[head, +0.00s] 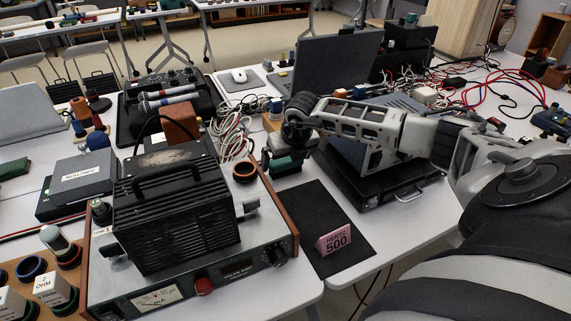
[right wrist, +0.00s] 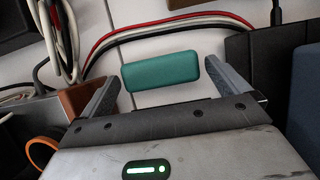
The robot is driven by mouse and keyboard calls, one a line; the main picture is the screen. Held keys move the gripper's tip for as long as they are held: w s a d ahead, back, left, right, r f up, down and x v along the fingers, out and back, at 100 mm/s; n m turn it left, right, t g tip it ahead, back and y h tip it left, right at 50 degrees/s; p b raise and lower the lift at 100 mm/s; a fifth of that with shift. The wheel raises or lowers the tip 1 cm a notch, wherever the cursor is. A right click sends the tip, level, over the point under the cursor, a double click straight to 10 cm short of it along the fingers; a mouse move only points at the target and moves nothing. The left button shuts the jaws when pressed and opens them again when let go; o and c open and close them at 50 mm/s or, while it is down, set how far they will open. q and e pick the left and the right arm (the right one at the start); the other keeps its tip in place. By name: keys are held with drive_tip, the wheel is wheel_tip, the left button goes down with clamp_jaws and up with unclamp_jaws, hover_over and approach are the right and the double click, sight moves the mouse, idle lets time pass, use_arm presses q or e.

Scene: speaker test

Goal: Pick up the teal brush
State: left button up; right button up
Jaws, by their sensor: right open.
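The teal brush (right wrist: 162,70) shows in the right wrist view as a rounded teal block between my two fingertips, with a gap on each side. In the head view it (head: 284,166) lies on the white table just below my right gripper (head: 281,150), partly hidden by it. My right gripper (right wrist: 163,72) is open and points down at the brush. Whether the fingers reach down to the brush's height is hard to tell. My left gripper is not in the head view.
A black-grilled box (head: 172,215) on a wood-sided amplifier (head: 262,229) stands left of the gripper. White cables (head: 232,142) lie behind, and red, white and black cables (right wrist: 170,27) run past the brush. A dark mat (head: 325,222) with a pink "HERTZ 500" sign (head: 336,240) lies in front.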

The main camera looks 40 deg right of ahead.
drive_tip(key=shift+x, duration=1.35)
drive_tip(key=c, duration=0.8)
drive_tip(key=shift+r, duration=0.1)
drive_tip(key=shift+r, duration=0.5)
wheel_tip(320, 180, up, 2)
drive_tip(key=shift+s+r+b, duration=0.1)
drive_tip(key=shift+r+b, duration=0.1)
drive_tip(key=shift+b, duration=0.1)
drive_tip(key=shift+s+a+r+b, duration=0.3)
drive_tip(key=shift+s+a+r, duration=0.5)
drive_tip(key=shift+s+r, duration=1.1)
drive_tip(key=shift+s+a+r+b, duration=0.3)
drive_tip(key=shift+s+a+r, duration=0.75)
drive_tip(key=shift+s, duration=1.4)
drive_tip(key=shift+s+a+r+b, duration=0.3)
drive_tip(key=shift+s+a+r, duration=0.25)
drive_tip(key=shift+s+r, duration=1.45)
